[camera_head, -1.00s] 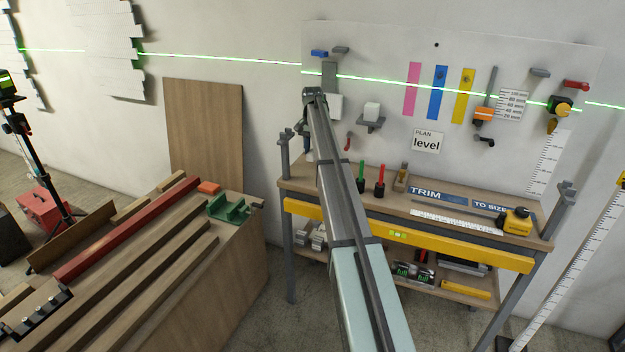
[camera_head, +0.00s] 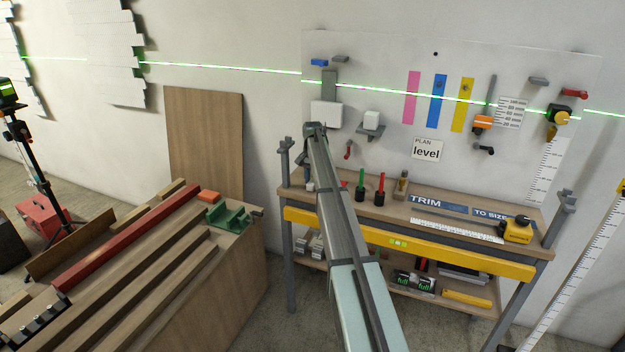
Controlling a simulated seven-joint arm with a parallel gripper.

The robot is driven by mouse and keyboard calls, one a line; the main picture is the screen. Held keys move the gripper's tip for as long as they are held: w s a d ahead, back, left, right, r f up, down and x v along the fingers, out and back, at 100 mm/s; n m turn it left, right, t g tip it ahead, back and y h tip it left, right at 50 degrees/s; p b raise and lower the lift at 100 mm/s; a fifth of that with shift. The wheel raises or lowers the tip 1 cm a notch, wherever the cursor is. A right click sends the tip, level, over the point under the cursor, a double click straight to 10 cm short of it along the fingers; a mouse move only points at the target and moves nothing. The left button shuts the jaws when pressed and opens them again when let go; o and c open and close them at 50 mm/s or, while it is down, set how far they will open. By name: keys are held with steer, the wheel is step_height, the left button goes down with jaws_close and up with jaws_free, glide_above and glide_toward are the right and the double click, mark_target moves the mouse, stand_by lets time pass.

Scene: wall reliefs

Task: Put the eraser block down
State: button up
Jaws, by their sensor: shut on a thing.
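My gripper (camera_head: 308,180) hangs below the end of my arm at the left end of the workbench (camera_head: 456,222). It is small and mostly hidden behind my arm. It is shut on the eraser block, of which little can be made out. The gripper is low, close to the bench top. I cannot tell whether the block touches the wood.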

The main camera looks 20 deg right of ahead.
mark_target(310, 181)
steer(key=shift+f, duration=0.1)
steer(key=o, duration=0.9)
steer(key=shift+o, duration=0.2)
steer(key=shift+f, duration=0.1)
step_height(310, 181, up, 14)
steer(key=a, duration=0.1)
steer(key=shift+w+f, duration=0.1)
